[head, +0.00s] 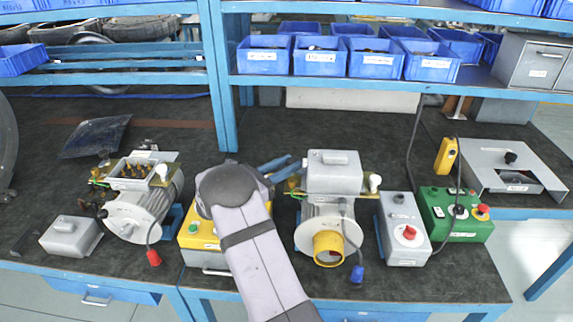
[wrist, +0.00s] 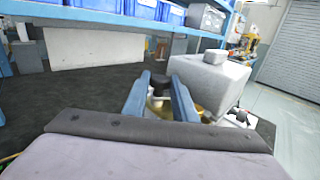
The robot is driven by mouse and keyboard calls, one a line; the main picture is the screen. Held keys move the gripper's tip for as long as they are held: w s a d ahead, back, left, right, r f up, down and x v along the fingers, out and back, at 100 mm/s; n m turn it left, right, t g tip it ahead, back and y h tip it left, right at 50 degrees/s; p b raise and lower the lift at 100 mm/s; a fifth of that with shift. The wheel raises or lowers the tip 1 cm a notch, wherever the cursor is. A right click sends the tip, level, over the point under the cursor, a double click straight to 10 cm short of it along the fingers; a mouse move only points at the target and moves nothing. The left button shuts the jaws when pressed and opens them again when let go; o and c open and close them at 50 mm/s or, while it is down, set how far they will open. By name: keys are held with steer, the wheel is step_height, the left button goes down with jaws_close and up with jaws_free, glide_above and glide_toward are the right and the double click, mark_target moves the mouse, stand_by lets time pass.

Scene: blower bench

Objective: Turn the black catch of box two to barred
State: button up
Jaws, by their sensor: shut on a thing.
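My gripper (head: 286,168) reaches to the left side of the grey box (head: 335,172) on top of the middle motor. The box's lid is on, with a raised block on top. In the head view the fingers hide the catch. I cannot read which way the catch points, nor any barred mark.
A second motor (head: 135,212) with an open terminal box stands at left, a loose grey cover (head: 70,236) beside it. A yellow control box (head: 199,236) is partly behind my arm. Grey (head: 404,231) and green (head: 456,213) control boxes stand at right. Blue bins (head: 320,63) line the shelf above.

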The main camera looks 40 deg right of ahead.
steer(key=o, duration=1)
steer(key=shift+o, duration=0.2)
steer(key=shift+w+m+g, duration=0.1)
steer(key=shift+m+g, duration=0.3)
steer(key=shift+g, duration=0.2)
